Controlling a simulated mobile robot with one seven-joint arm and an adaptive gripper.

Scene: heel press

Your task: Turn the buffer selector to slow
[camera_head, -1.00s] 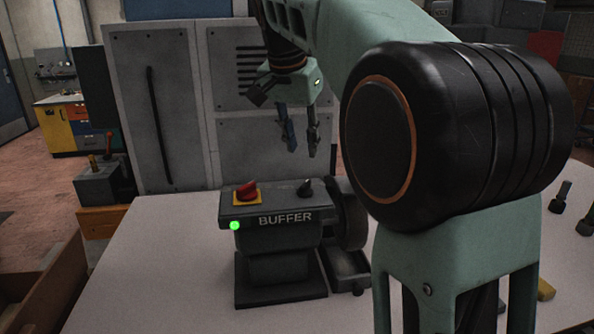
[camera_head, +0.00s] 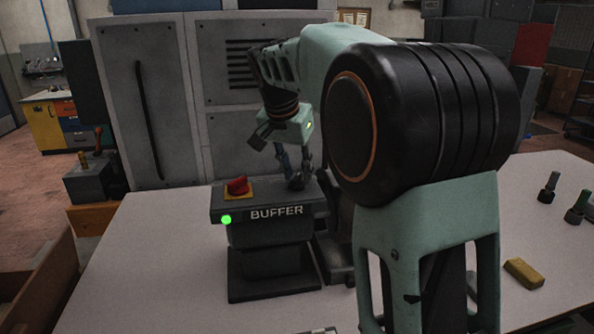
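The buffer (camera_head: 270,232) is a dark grey machine with a "BUFFER" label on its front, standing on the table. Its small black selector knob (camera_head: 296,183) is on the right part of the top face, largely hidden by my fingers. I cannot read its setting. My gripper (camera_head: 294,176) points down with its fingertips at the knob; whether they touch or grip it is too small to tell. A red rotary knob on a yellow plate (camera_head: 237,188) is on the left of the top face. A green light (camera_head: 226,219) glows on the front left corner.
The pale table (camera_head: 150,270) is clear left of the buffer. A grey cabinet (camera_head: 150,100) stands close behind. A wooden crate (camera_head: 45,285) is at the left edge.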

